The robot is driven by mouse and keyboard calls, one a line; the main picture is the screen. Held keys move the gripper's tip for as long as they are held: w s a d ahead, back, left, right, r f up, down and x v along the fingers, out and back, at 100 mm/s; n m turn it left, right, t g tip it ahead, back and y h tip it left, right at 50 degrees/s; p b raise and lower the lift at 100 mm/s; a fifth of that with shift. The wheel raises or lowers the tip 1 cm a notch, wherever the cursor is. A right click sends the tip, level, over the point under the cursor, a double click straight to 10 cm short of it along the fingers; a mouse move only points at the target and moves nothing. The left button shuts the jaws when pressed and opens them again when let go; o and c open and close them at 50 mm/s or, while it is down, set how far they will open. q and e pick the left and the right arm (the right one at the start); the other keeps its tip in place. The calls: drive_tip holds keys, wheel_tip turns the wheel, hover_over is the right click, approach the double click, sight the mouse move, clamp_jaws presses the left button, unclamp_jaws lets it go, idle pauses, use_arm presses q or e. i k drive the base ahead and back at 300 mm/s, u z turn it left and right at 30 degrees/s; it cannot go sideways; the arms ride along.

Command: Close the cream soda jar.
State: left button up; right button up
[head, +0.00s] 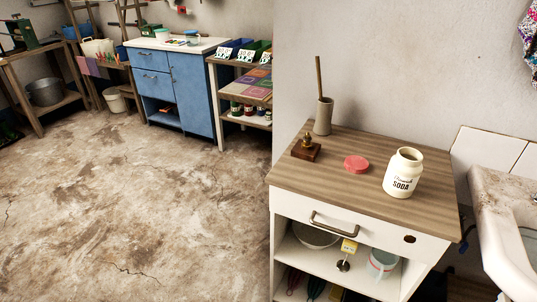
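The cream soda jar (403,174) stands upright on the wood-topped cabinet at the right, with "SODA" lettered on its front. Its mouth at the top is uncovered. A round red-pink lid (356,164) lies on the cabinet top to the left of the jar, apart from it. Neither of my grippers shows in the head view.
The cabinet top (330,180) also holds a small brass-and-wood object (306,148) and a beige holder with a stick (324,115). A stone washtrough (505,215) stands at the right. A blue cabinet (185,90) and shelves are at the back. The floor at left is clear.

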sight(404, 171)
drive_tip(key=u, duration=1.9)
drive_tip(key=i, duration=0.55)
drive_tip(key=z, duration=3.1)
